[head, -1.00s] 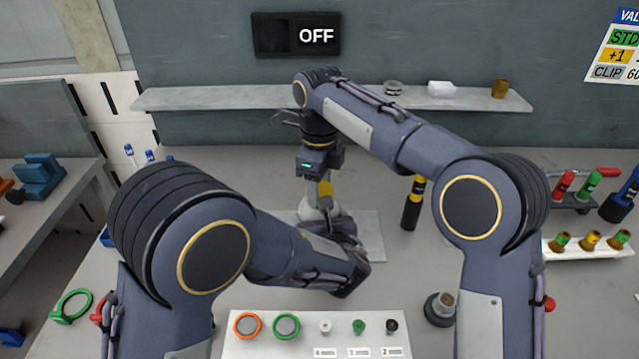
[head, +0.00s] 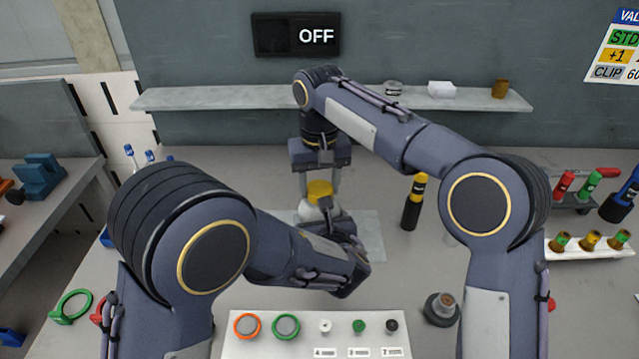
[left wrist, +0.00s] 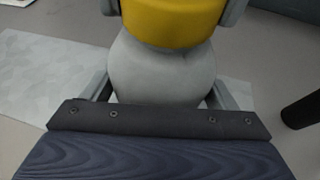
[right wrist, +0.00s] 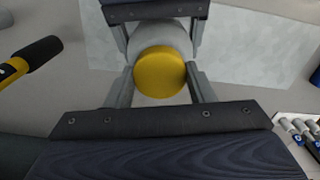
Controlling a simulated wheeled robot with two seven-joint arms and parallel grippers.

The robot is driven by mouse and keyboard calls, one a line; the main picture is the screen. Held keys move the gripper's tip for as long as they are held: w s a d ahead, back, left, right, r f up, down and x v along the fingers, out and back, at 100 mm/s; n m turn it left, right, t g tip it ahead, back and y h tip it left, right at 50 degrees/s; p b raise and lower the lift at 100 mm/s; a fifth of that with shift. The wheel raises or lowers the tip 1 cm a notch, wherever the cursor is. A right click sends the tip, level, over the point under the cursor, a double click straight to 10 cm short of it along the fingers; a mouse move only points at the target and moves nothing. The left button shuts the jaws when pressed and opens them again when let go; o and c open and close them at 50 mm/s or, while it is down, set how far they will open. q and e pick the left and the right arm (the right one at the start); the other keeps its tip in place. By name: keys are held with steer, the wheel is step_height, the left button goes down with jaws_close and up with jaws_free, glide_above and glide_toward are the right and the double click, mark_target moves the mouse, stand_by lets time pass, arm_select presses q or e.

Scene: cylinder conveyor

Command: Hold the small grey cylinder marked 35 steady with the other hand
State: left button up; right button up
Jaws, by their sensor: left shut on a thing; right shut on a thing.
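The small grey cylinder (head: 308,213) stands upright on a pale plate (head: 368,240) mid-table, partly hidden by my arm and gripper. Its grey rounded body also shows in the left wrist view (left wrist: 163,75); I cannot read a 35 on it. A yellow cap (head: 320,188) sits on its top. My left gripper (head: 325,215) is shut on the grey body, a finger on each side. My right gripper (head: 320,190) comes from above and is shut on the yellow cap, which also shows between its fingers in the right wrist view (right wrist: 160,72).
A black and yellow cylinder tool (head: 413,203) stands right of the plate. A white panel (head: 265,350) with rings and small knobs lies in front. Racks with coloured handles (head: 590,242) stand at the right. A shelf (head: 220,98) runs along the back wall under an OFF sign (head: 297,36).

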steer(key=n, duration=1.5)
steer(key=shift+w+n, duration=0.1)
steer(key=shift+n, duration=0.2)
steer(key=n, duration=0.4)
steer(key=shift+r+n, duration=0.1)
steer(key=shift+n, duration=0.3)
steer(key=n, duration=2)
steer(key=shift+n, duration=0.3)
